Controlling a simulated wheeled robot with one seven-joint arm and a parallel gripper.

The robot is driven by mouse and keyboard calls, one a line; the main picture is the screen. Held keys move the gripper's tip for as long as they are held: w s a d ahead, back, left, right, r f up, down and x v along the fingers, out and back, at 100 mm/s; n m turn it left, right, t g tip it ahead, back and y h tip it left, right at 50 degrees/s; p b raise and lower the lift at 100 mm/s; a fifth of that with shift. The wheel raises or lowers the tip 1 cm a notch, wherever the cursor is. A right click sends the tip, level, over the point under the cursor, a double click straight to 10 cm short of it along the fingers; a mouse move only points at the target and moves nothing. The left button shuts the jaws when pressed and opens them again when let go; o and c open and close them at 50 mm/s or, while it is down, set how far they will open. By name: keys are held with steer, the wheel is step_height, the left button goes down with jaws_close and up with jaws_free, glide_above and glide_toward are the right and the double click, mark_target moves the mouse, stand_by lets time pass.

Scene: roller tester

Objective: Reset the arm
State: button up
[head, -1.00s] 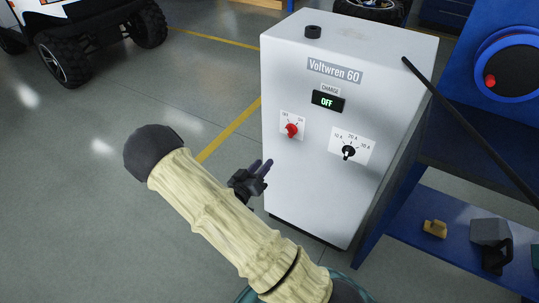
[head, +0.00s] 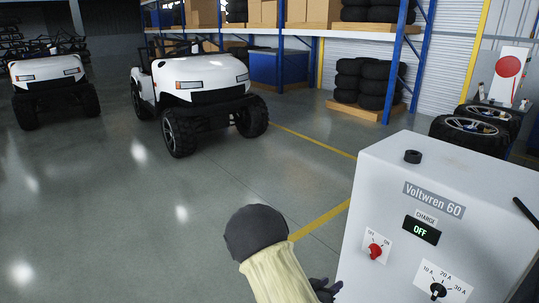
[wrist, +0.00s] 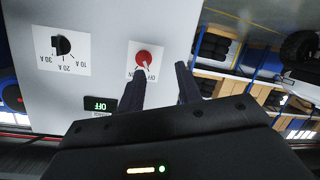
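My arm reaches up from the bottom of the head view, with a dark rounded joint and a pale ribbed link. My gripper (head: 326,290) shows only partly at the bottom edge, beside the white Voltwren 60 charger (head: 385,175). In the wrist view my gripper (wrist: 160,80) has its two dark fingers apart, with nothing held between them. The charger's red knob (wrist: 143,58) lies just beyond the fingertips; I cannot tell the exact distance.
The charger's display (head: 422,230) reads OFF, and a black amp dial (head: 438,290) sits below it. Two white carts, one nearer (head: 200,85), stand on open grey floor (head: 90,200) at left. Tyres (head: 372,85) and shelving (head: 400,50) are behind.

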steer(key=s+a+r+n+g+y, duration=0.2)
steer(key=s+a+r+g+y, duration=0.3)
steer(key=y, duration=0.5)
steer(key=s+d+r+n+g+y, duration=0.1)
steer(key=s+r, duration=0.2)
steer(key=s, duration=0.3)
steer(key=s+d+r+n+g, duration=0.1)
steer(key=s+r+n, duration=0.1)
steer(key=s+r, duration=0.35)
steer(key=w+p+v, duration=0.2)
steer(key=p+v, duration=0.7)
steer(key=p, duration=0.2)
steer(key=w+r+p+v, duration=0.1)
steer(key=w+p+v, duration=0.1)
steer(key=p+v, duration=0.8)
steer(key=shift+p, duration=0.45)
